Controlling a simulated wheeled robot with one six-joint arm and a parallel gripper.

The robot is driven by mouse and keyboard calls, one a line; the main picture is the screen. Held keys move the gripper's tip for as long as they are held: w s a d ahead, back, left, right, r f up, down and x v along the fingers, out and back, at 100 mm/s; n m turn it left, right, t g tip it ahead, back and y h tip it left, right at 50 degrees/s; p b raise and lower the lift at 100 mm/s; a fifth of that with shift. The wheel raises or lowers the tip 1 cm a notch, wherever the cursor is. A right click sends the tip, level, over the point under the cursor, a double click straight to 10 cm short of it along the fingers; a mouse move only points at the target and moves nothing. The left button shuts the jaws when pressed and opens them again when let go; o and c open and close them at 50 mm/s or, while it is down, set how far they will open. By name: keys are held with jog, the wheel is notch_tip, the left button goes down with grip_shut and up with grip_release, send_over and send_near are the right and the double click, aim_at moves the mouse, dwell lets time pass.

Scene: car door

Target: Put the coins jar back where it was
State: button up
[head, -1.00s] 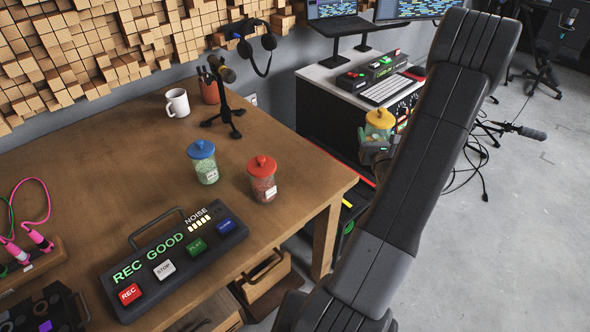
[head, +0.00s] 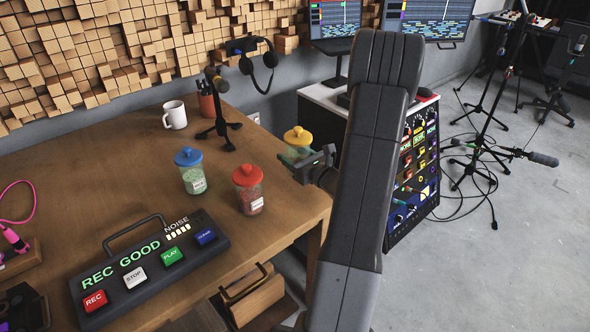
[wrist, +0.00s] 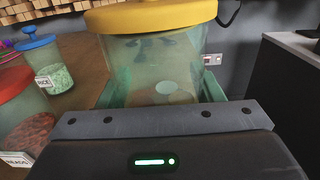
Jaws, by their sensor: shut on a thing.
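The yellow-lidded jar (head: 298,140) is the coins jar by the look of the round discs inside its clear greenish body. It is upright at the right back edge of the wooden table (head: 250,250); I cannot tell whether its base touches the top. My gripper (head: 300,158) is shut around its body from the right. In the wrist view the jar (wrist: 155,62) stands between my fingers (wrist: 160,92), its lower part hidden. A blue-lidded jar (head: 191,172) with green contents and a red-lidded jar (head: 249,190) with dark red contents stand on the table to its left.
A button panel (head: 150,262) lies in front. A mixer rack (head: 415,160) stands to the right, partly behind my arm.

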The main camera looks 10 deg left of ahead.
jog(key=shift+f, duration=2.1)
jog(key=shift+f+b, duration=0.2)
jog(key=shift+b, duration=0.2)
jog(key=o, duration=1.6)
jog(key=shift+c, duration=0.2)
jog(key=shift+r+p, duration=0.3)
jog(key=shift+p, duration=0.05)
jog(key=b+v, duration=0.1)
jog(key=v, duration=1.1)
jog(key=shift+f, duration=0.15)
